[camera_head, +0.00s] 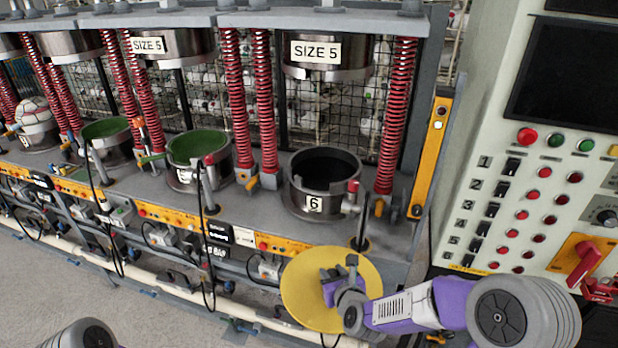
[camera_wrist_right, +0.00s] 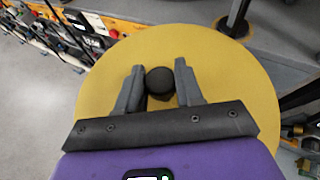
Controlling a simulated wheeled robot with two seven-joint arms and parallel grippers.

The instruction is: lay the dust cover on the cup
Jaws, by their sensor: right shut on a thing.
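The dust cover is a yellow disc (camera_head: 300,295) with a black knob at its middle. My right gripper (camera_head: 341,277) is shut on that knob and holds the cover in front of the machine's front edge. In the right wrist view the cover (camera_wrist_right: 105,95) fills the middle, with the knob between the fingers of the gripper (camera_wrist_right: 160,85). My left gripper is not in view; only a piece of my left arm shows at the bottom left.
A press head labelled SIZE 5 (camera_head: 325,62) hangs above cup 6, with red springs (camera_head: 397,110) on both sides. Cups with green tops (camera_head: 198,145) stand to the left. A control panel (camera_head: 535,150) stands at right. A thin post (camera_head: 361,232) rises in front of cup 6.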

